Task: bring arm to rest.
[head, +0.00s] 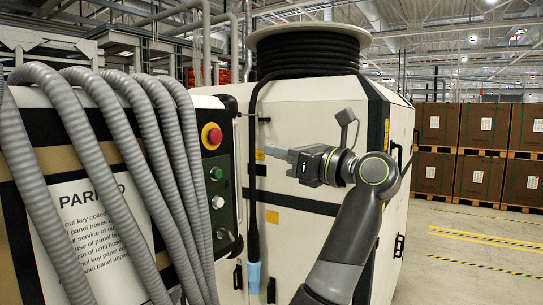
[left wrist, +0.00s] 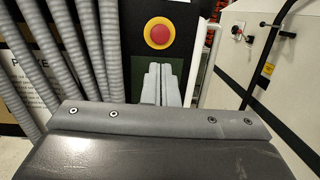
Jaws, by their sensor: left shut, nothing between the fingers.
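My left gripper (head: 268,152) is in the middle of the head view, with its dark grey arm rising from below. Its fingers point left, toward the control panel, and are shut and empty. In the left wrist view the closed grey fingers (left wrist: 164,72) show in front of the panel's green part, below the red emergency button (left wrist: 159,32). A gap shows between the fingers and the panel in the head view. My right gripper is not in view.
The black control panel (head: 228,246) carries a red button (head: 211,136) and smaller buttons. Grey corrugated hoses (head: 112,125) hang at the left. A pale cabinet (head: 295,110) with a black hose coil (head: 308,50) stands behind the gripper. Stacked boxes (head: 486,125) and open floor are at right.

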